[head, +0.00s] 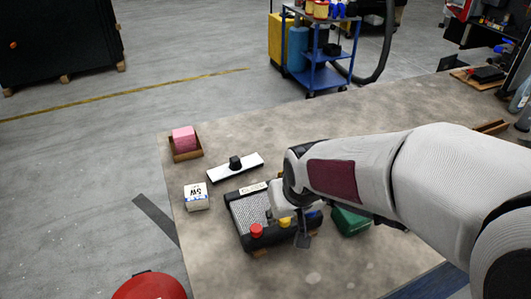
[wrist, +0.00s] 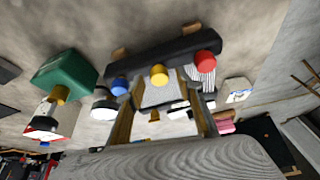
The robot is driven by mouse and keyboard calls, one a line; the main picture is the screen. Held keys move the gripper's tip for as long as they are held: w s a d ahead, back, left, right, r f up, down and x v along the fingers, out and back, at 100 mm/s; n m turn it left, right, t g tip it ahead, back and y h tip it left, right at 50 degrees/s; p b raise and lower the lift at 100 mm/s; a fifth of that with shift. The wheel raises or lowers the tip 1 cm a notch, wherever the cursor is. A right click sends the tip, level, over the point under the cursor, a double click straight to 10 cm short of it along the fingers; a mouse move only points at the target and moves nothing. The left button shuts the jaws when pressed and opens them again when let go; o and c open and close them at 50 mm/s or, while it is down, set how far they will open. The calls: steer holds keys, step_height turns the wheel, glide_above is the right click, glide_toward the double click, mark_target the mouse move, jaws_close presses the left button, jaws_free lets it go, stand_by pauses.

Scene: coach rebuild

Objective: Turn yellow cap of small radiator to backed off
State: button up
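The small radiator (head: 246,212) is a dark-framed block with a silver finned core, lying on the workbench. Its yellow cap (head: 284,222) sits on the near edge between a red cap (head: 256,231) and a blue cap, which my gripper partly hides. In the wrist view the yellow cap (wrist: 159,75) shows between the two fingertips of my gripper (wrist: 160,84), with the blue cap (wrist: 120,87) to the left and the red cap (wrist: 207,63) to the right. The fingers are apart, and I cannot see either touching the yellow cap. The cap's marking is not readable.
A green container (head: 350,222) stands close to the right of the radiator. A white box (head: 196,196), a white strip with a black knob (head: 235,167) and a tray with a pink block (head: 184,140) lie left and behind. A red rounded object (head: 148,287) is at the front left.

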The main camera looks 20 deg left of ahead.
steer(key=shift+m, duration=0.3)
steer(key=shift+n+t+y, duration=0.4)
steer(key=shift+t+y, duration=0.1)
steer(key=r, duration=0.5)
steer(key=a+r, duration=0.1)
steer(key=r, duration=0.2)
steer(key=shift+s+r, duration=0.3)
steer(key=shift+s, duration=0.1)
steer(key=w+a+r+m+t+y, duration=0.2)
steer(key=w+a+r+t+y, duration=0.1)
steer(key=w+a+r+t, duration=0.1)
steer(key=shift+w+a+t+y, duration=0.3)
steer(key=shift+a+t, duration=0.3)
steer(key=shift+a, duration=0.3)
steer(key=shift+w+d+r, duration=0.15)
